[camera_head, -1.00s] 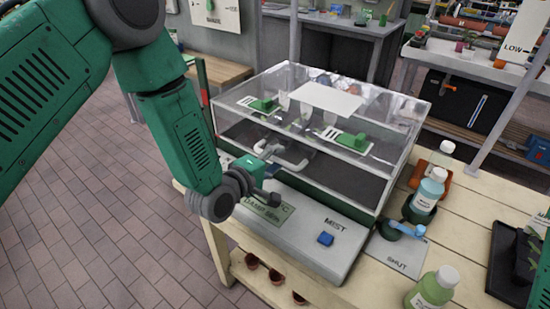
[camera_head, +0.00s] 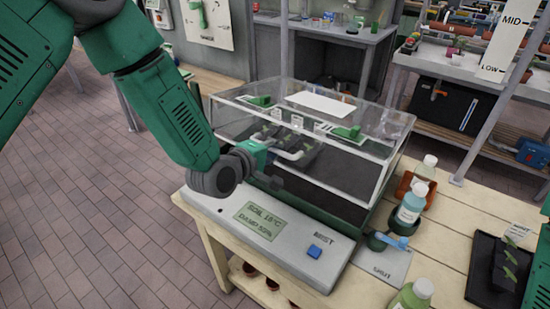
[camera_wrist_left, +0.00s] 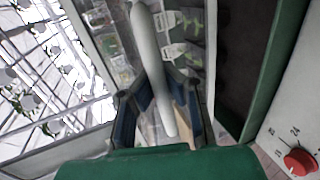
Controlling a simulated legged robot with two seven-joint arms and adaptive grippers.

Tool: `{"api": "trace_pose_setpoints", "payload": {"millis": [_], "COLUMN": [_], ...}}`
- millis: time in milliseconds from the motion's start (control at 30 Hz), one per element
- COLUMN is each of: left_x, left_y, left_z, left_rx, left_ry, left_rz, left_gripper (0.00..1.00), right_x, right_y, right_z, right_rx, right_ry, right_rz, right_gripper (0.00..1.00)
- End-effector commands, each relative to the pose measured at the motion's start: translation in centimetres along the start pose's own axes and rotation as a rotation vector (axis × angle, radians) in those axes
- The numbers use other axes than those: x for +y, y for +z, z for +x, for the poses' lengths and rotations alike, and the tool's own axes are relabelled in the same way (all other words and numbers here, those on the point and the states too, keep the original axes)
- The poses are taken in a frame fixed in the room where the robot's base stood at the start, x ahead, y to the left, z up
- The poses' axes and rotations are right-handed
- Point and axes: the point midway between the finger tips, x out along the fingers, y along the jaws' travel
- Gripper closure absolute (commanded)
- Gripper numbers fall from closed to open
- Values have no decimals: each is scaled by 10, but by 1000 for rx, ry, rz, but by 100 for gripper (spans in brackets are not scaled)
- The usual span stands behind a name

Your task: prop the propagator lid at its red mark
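The propagator (camera_head: 335,200) has a clear lid (camera_head: 350,170) with a pale rim, over a dark green base. A white bar handle (camera_head: 292,154) is at the lid's front. My left gripper (camera_head: 266,166) is at this handle. In the left wrist view the white handle (camera_wrist_left: 157,60) runs between the two fingers (camera_wrist_left: 160,90), which close in around it. The lid's exact angle is hard to read through the clear panes. The red mark is not visible; my left arm covers the propagator's left side. My right gripper is not in view.
The grey front panel carries a display (camera_head: 263,219) and a blue button (camera_head: 314,251). Bottles (camera_head: 412,203) stand close on the right, and a black tray (camera_head: 490,270) lies farther right. A red knob (camera_wrist_left: 300,161) shows in the left wrist view.

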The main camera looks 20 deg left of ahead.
Motion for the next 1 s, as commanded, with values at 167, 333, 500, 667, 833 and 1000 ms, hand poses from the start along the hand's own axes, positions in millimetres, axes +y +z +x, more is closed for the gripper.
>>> {"api": "trace_pose_setpoints", "payload": {"millis": [167,333,500,667,833,1000], "left_x": [48,63,63,63,63,64], "left_y": [-9,-9,-10,-10,-7,-1], "left_z": [2,4,4,4,5,8], "left_rx": [17,16,16,16,11,7], "left_ry": [6,6,7,8,6,3], "left_rz": [-5,-4,-5,-6,-4,2], "left_gripper": [100,100,100,93,68,68], "right_x": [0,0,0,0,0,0], "right_y": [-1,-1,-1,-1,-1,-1], "right_z": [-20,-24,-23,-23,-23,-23], "right_rx": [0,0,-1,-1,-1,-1], "right_ry": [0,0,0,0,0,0], "right_rz": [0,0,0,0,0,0], "right_gripper": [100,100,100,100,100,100]}}
